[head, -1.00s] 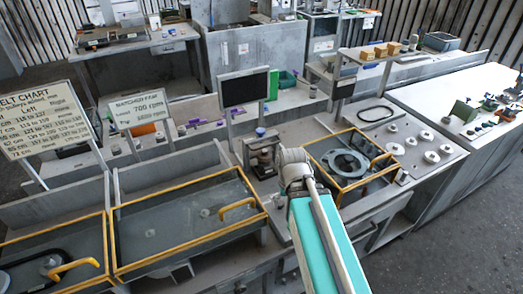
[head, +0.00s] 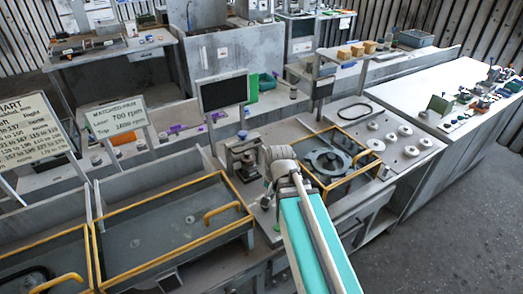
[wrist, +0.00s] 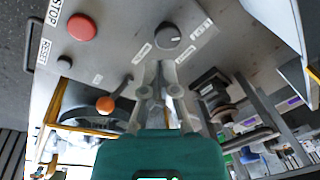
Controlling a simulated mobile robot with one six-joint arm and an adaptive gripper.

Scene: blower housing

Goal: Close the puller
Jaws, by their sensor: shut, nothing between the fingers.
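My gripper (wrist: 159,78) shows in the wrist view with its fingers shut and empty, in front of a grey control panel. In the head view it is hidden by my arm. No part is labelled as the puller. I see no clear contact with either.
The panel has a red stop button (wrist: 82,27) and a black dial (wrist: 168,35). A yellow-framed guard (head: 326,182) over a round housing is right of my arm. A long yellow-edged cover (head: 165,235) is at left. A dark screen (head: 223,93) stands behind.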

